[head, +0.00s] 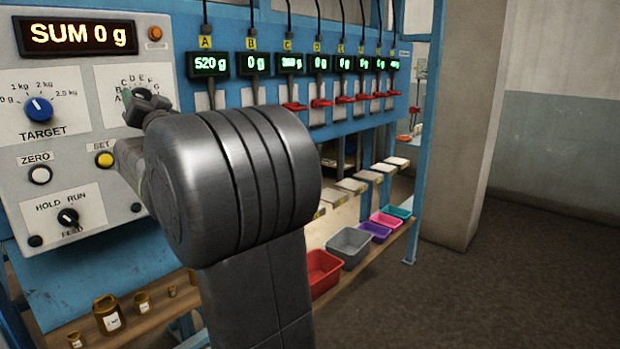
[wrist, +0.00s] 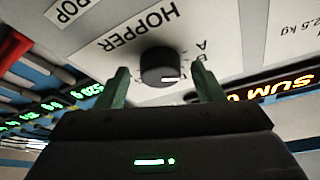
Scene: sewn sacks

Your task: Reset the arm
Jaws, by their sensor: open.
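My arm fills the middle of the head view. My gripper (wrist: 162,92) shows in the wrist view with its two green fingers apart, one on each side of a black knob (wrist: 158,66) on the panel marked HOPPER. I cannot tell whether the fingers touch the knob. In the head view my gripper (head: 140,97) is small and partly hidden by my own arm, in front of the lettered hopper dial plate (head: 112,82). The grey panel's display (head: 80,35) reads SUM 0 g.
The panel also has a blue TARGET knob (head: 39,109), a yellow SET button (head: 104,160) and a HOLD/RUN knob (head: 68,217). Weight displays run along the blue frame (head: 300,40). Bins such as the red one (head: 322,270) stand on a shelf. Floor at right (head: 430,300) is clear.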

